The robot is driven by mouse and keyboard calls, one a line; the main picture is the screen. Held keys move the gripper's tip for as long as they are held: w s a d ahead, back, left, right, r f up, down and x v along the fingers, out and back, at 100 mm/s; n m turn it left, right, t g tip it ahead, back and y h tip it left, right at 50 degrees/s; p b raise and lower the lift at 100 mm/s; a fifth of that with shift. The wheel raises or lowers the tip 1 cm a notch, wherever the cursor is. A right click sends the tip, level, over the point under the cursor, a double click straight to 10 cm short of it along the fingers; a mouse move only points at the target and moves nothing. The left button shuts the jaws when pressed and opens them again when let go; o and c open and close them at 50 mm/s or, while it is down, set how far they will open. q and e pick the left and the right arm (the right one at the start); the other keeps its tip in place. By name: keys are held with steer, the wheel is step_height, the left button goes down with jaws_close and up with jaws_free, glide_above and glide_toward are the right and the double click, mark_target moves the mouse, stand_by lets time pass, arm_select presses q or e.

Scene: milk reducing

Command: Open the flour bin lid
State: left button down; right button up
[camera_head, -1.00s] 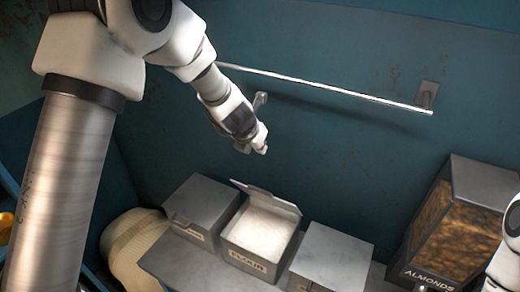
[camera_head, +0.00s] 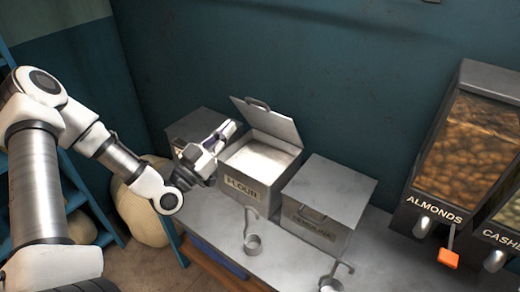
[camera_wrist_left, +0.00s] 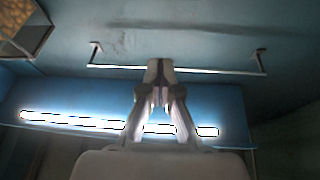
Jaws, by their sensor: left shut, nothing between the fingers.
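The flour bin (camera_head: 240,192) is a grey metal box labelled FLOUR on the counter, in the middle of the head view. Its lid (camera_head: 276,123) stands raised and leans back toward the wall, with a handle at its top edge. White flour (camera_head: 262,158) shows inside. My left gripper (camera_head: 231,130) is at the left of the bin, in front of the neighbouring bin, pointing up to the right. It is shut and empty, and appears apart from the lid. The left wrist view shows its closed fingers (camera_wrist_left: 160,68) against the wall and a rail. My right gripper is out of view.
A closed grey bin (camera_head: 200,122) stands left of the flour bin, and another closed bin (camera_head: 328,205) stands right. Two metal scoops (camera_head: 253,243) (camera_head: 331,285) are on the counter in front. An almond dispenser (camera_head: 470,150) stands at the right.

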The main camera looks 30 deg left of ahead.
arm_select(q)
steer(key=s+a+f+n+y+b, duration=0.1)
steer(key=a+f+n+y, duration=0.15)
steer(key=f, duration=0.35)
glide_toward(249, 104)
steer(key=w+d+r, duration=0.3)
steer(key=w+r, duration=0.1)
steer(key=w, duration=0.1)
steer(key=shift+a+r+m+p, duration=0.15)
steer(key=shift+a+m+p, duration=0.1)
steer(key=shift+p, duration=0.2)
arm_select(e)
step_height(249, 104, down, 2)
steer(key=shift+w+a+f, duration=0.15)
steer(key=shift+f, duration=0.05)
arm_select(q)
steer(key=shift+w+d+r+g+p, duration=0.15)
steer(key=shift+w+r+g+p, duration=0.15)
steer(key=shift+w+r+p, duration=0.35)
steer(key=w+r+g+p, duration=0.4)
steer(key=w+g+p, duration=0.1)
steer(key=w, duration=0.8)
steer(key=shift+d+p, duration=0.5)
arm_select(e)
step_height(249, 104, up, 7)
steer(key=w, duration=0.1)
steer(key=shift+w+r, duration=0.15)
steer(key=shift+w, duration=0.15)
arm_select(q)
steer(key=shift+r, duration=0.2)
